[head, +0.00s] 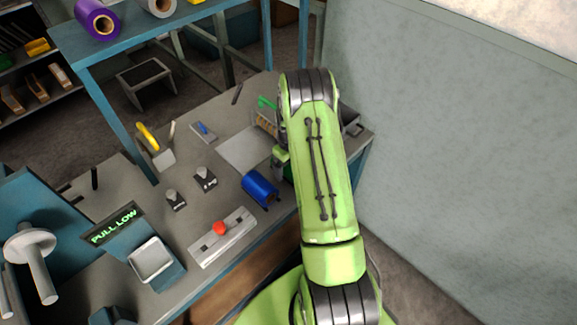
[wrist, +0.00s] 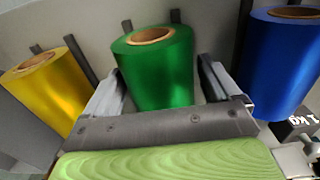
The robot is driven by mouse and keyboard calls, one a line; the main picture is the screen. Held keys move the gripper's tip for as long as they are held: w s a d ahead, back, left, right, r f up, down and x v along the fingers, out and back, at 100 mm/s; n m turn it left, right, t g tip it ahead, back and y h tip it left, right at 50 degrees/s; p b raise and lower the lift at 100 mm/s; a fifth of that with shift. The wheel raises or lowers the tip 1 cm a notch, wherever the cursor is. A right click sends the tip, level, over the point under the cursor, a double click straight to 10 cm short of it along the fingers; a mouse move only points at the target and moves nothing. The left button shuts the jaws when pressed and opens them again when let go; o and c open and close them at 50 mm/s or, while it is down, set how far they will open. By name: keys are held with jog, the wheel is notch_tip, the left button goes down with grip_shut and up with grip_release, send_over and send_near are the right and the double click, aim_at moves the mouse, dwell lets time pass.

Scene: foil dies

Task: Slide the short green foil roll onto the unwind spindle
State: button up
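The green foil roll (wrist: 155,75), with a brown cardboard core, stands between my gripper's fingers in the wrist view. My gripper (wrist: 160,66) is open, one finger on each side of the roll; I see a gap at the right finger, and contact at the left is unclear. In the head view my arm hides most of the roll and the gripper; only a sliver of dark green (head: 289,173) shows. A pale spindle (head: 42,278) with a round flange sticks out of the blue machine at the left, bare. A second rod is cut by the left edge.
A blue roll (wrist: 283,60) stands right of the green one, and a yellow roll (wrist: 45,88) left. Upright dark posts stand behind them. Weights (head: 205,179), a red-knobbed plate (head: 222,237) and a display box (head: 115,225) lie between rolls and spindle.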

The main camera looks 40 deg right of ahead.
jog(key=c, duration=1)
